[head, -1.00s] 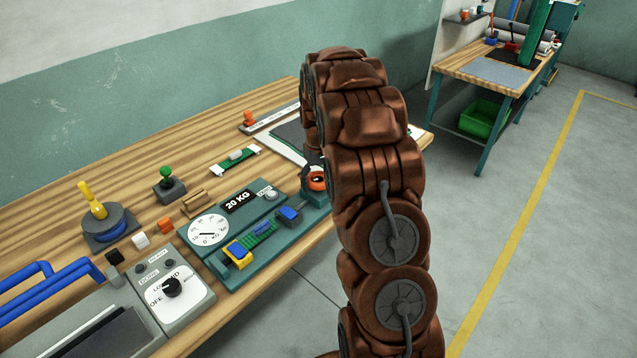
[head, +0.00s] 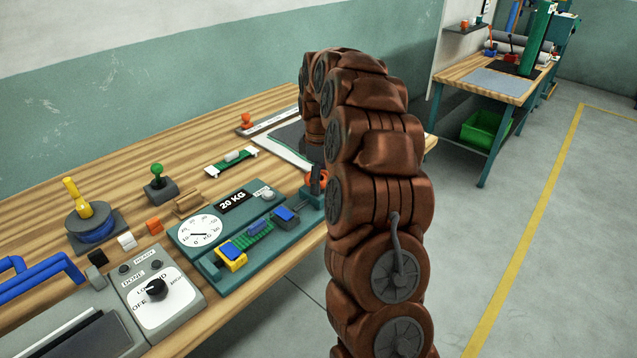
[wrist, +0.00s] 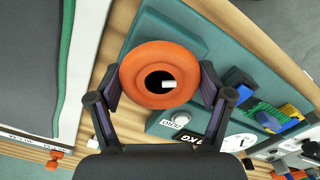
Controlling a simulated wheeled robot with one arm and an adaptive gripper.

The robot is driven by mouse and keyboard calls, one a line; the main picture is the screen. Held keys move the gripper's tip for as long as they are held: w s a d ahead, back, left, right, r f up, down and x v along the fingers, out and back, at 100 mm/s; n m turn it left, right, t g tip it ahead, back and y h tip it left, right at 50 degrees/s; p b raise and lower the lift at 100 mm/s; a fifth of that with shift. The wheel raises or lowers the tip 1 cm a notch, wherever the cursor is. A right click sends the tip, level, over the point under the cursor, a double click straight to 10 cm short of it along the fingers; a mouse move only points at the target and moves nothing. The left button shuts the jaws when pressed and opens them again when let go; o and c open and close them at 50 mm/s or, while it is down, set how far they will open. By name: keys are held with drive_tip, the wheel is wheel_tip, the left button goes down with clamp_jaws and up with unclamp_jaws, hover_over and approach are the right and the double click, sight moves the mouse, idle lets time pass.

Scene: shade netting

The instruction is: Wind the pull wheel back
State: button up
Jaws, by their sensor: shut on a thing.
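The orange pull wheel (wrist: 137,73) sits between the two fingers of my gripper (wrist: 161,86) in the wrist view. The fingers touch it on its left and right sides, and a pale pin shows in its dark centre. In the head view only a bit of the orange wheel (head: 324,178) shows, at the right end of the teal tester (head: 262,262), with my arm covering most of it. The tester carries a round dial (head: 200,232), a "20 KG" display (head: 233,201), a yellow-and-blue clamp (head: 232,255), a blue clamp (head: 286,216) and a green strip (head: 246,242) between them.
A grey box with a black knob (head: 155,289) stands left of the tester. A second table (head: 480,77) with a green bin (head: 484,131) is at the far right.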

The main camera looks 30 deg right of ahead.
drive_tip(key=n, duration=0.5)
drive_tip(key=shift+r+n, duration=0.1)
drive_tip(key=shift+n, duration=0.2)
drive_tip(key=n, duration=0.5)
drive_tip(key=shift+n+p, duration=0.3)
drive_tip(key=shift+n, duration=0.1)
drive_tip(key=o, duration=1.1)
wheel_tip(320, 180, up, 12)
drive_tip(key=shift+f, duration=0.1)
idle(0.6)
